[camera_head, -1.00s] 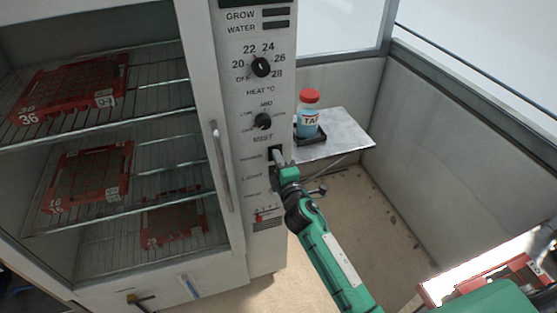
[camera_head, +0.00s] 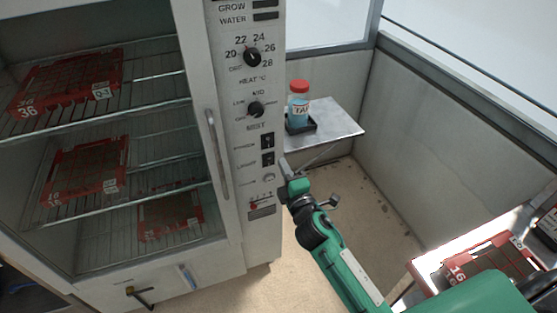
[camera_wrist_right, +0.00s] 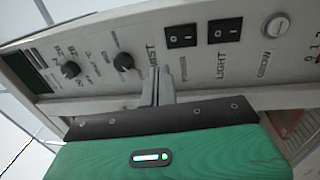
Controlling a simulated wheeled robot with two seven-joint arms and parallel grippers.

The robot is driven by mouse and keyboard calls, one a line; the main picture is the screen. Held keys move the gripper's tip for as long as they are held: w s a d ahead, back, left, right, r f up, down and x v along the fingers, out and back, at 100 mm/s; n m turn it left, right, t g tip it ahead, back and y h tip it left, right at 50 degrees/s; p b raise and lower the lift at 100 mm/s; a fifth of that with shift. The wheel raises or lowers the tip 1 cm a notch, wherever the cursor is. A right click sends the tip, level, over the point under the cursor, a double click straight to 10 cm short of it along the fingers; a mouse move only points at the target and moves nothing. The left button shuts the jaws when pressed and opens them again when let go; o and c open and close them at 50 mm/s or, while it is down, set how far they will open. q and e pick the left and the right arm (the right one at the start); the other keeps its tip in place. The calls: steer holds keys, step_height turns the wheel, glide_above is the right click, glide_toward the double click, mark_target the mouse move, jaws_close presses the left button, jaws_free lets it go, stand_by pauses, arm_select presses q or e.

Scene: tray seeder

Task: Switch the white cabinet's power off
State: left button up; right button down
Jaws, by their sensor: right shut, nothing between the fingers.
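The white cabinet (camera_head: 235,235) stands at left, with a control panel down its right-hand column. The panel carries two black rocker switches. The upper one, labelled power (camera_head: 267,141), also shows in the right wrist view (camera_wrist_right: 181,36); the light switch (camera_head: 268,159) is below it and also shows there (camera_wrist_right: 225,31). Which way the power rocker is tipped is too small to tell. My right gripper (camera_head: 284,166) is shut and empty, just right of the light switch. In the wrist view its fingertips (camera_wrist_right: 158,82) point at the panel below the power switch, apparently clear of it. My left gripper is out of view.
Heat (camera_head: 252,57) and mist (camera_head: 256,109) knobs sit above the switches, a round button (camera_head: 269,178) below. A door handle (camera_head: 217,155) runs left of the panel. A red-capped bottle (camera_head: 299,105) stands on a small shelf (camera_head: 335,125) to the right. Red trays fill the cabinet racks.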

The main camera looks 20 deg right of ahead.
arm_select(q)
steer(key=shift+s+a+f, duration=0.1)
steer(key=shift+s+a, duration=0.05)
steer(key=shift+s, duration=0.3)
arm_select(e)
steer(key=shift+s+r, duration=0.1)
steer(key=shift+s, duration=1.3)
